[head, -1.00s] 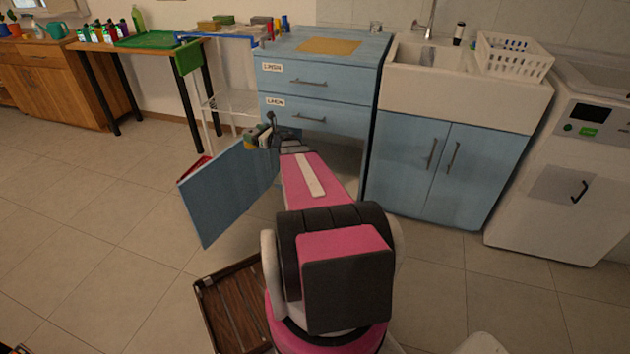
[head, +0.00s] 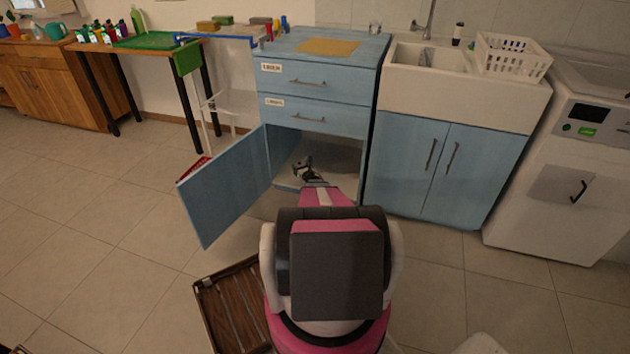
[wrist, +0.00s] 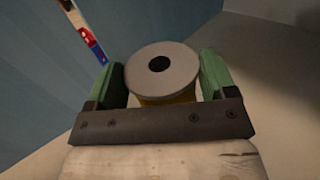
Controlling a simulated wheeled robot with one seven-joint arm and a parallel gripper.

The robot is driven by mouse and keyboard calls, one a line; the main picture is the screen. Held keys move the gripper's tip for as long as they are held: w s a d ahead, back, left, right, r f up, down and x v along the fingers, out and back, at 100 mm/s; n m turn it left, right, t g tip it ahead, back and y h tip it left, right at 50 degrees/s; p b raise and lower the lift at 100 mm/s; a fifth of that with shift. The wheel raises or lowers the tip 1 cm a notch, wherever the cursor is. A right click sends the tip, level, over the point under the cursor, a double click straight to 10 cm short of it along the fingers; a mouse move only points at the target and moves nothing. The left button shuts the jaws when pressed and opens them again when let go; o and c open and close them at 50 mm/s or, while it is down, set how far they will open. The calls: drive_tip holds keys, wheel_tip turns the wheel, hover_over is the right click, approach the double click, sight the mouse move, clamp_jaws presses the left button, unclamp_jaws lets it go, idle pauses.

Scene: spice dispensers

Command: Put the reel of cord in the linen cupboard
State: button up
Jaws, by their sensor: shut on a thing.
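The reel of cord (wrist: 163,68) shows in the wrist view as a pale grey round end with a dark centre hole and a yellow band below. My gripper (wrist: 160,80) is shut on it, with a green finger on each side. In the head view my gripper (head: 303,168) is in the mouth of the blue cupboard, below its two labelled drawers. The linen cupboard (head: 318,119) has its lower door (head: 228,190) swung wide open to the left. The reel is too small to make out in the head view.
The open door stands left of my arm. A brown wooden crate (head: 205,300) lies on the floor at front left. The sink cabinet (head: 447,175) is close on the right. The visible cupboard floor (head: 345,182) looks clear.

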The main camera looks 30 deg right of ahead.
drive_tip(key=shift+w+d+f, duration=0.4)
drive_tip(key=shift+d+f, duration=1.45)
drive_tip(key=shift+d, duration=0.05)
drive_tip(key=shift+w+d+f, duration=0.35)
drive_tip(key=shift+d+f, duration=1.5)
drive_tip(key=shift+d, duration=0.1)
drive_tip(key=shift+w+d+f, duration=0.4)
drive_tip(key=shift+d+f, duration=1.45)
drive_tip(key=shift+d, duration=0.05)
drive_tip(key=shift+f, duration=0.25)
drive_tip(key=o, duration=0.9)
